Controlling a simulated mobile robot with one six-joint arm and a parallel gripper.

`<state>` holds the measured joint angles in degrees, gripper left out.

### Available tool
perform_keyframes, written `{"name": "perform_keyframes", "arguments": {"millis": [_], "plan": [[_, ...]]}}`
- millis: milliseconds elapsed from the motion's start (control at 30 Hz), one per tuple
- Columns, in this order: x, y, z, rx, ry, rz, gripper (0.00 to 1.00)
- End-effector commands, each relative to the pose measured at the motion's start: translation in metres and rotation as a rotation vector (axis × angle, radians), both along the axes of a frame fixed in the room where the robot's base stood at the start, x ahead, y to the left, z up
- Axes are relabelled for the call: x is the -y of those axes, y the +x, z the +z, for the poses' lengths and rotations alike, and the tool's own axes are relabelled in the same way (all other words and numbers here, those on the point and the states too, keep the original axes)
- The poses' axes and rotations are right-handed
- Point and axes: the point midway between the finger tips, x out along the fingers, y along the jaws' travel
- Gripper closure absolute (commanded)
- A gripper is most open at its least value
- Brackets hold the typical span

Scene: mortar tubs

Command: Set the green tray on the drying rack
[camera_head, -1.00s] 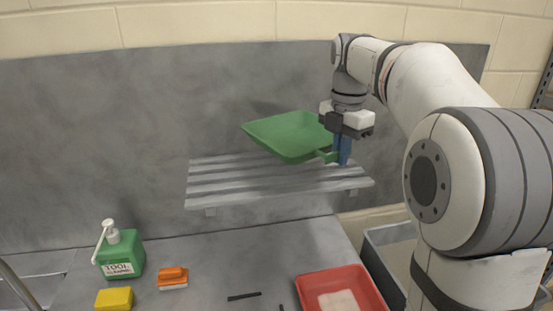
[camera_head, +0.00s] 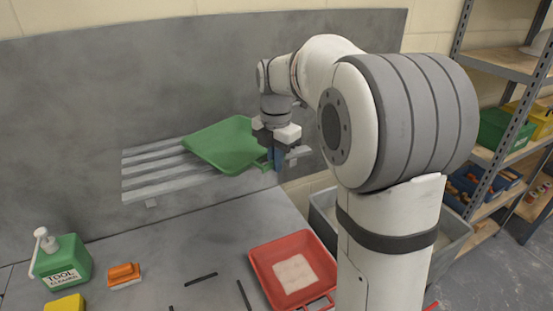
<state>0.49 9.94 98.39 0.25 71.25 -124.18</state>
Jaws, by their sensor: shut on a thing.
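The green tray (camera_head: 226,147) is in the head view, over the right part of the drying rack (camera_head: 150,178), a slatted grey shelf on the back wall. My gripper (camera_head: 277,160) is shut on the tray's handle at its right front corner. The tray looks slightly tilted and hides part of the slats. I cannot tell whether its underside touches the rack. The gripper's fingers are partly hidden by its own body.
A red tray (camera_head: 262,262) with a pale patch lies on the counter. A green tool cleaner bottle (camera_head: 62,262), orange brush (camera_head: 124,274) and yellow block (camera_head: 64,304) stand at left. A grey tub (camera_head: 452,240) and shelving (camera_head: 500,70) are at right.

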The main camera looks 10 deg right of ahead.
Motion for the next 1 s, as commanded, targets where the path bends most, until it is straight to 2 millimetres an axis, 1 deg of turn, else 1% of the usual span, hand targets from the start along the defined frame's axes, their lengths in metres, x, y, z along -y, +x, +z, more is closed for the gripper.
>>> {"name": "perform_keyframes", "arguments": {"millis": [167,200,433,667,767,867,1000], "plan": [[0.000,0.000,-0.003,0.001,0.001,0.001,1.00],[0.000,0.000,-0.003,0.000,0.000,0.001,0.92],[-0.001,0.000,-0.002,0.000,0.000,0.002,0.74],[-0.001,0.000,-0.002,0.000,0.000,0.002,0.73],[-0.001,0.000,0.003,0.001,0.000,0.002,0.73],[-0.001,0.001,0.015,0.004,0.000,0.003,0.73],[-0.001,0.001,0.044,0.005,0.000,0.003,0.73]]}}
